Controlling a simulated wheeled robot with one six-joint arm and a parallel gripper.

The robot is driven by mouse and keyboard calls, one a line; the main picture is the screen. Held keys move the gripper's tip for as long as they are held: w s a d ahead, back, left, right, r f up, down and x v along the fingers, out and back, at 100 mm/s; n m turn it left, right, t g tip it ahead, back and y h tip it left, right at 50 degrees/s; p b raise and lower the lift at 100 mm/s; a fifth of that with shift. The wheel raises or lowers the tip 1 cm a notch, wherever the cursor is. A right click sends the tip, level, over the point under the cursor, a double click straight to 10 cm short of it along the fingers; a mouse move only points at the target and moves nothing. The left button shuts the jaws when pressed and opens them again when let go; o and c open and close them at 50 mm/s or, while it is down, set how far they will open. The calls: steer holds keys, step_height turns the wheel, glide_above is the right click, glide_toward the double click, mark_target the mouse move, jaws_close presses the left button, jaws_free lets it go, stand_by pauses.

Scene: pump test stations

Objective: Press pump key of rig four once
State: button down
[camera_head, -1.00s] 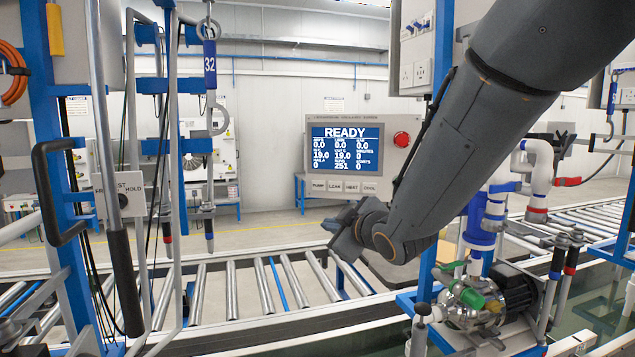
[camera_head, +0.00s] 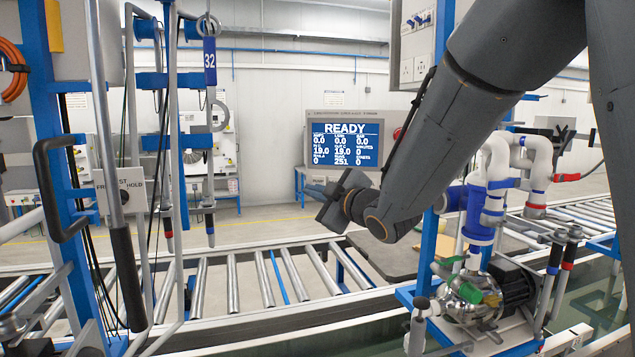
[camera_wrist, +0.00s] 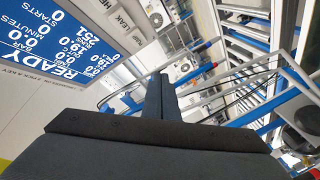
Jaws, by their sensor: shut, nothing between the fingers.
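A grey control panel (camera_head: 382,115) with a blue screen (camera_head: 345,147) reading READY stands beyond the roller conveyor. No rig four label is readable.
A roller conveyor (camera_head: 232,285) runs across below. A blue frame (camera_head: 55,190) with a black handle (camera_head: 62,195) and hanging cables stands at left. A pump (camera_head: 480,295) with pipes stands at right. A red button (camera_head: 397,133) is partly hidden by my arm.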

glide_toward(312, 182)
steer(key=shift+w+a+f, duration=0.1)
steer(key=shift+w+a, duration=1.45)
steer(key=shift+a, duration=0.15)
stand_by(0.7)
steer(key=shift+w+d, duration=0.1)
steer(key=shift+w, duration=0.35)
steer(key=shift+w+d+b, duration=0.1)
steer(key=shift+w+b, duration=0.25)
steer(key=shift+w, duration=0.1)
stand_by(0.8)
steer(key=shift+s, duration=0.1)
steer(key=shift+s+a, duration=0.2)
steer(key=shift+s, duration=0.6)
steer(key=s, duration=0.2)
steer(key=s+a+b, duration=0.1)
steer(key=s, duration=0.1)
steer(key=shift+s+a, duration=0.1)
steer(key=shift+s, duration=0.3)
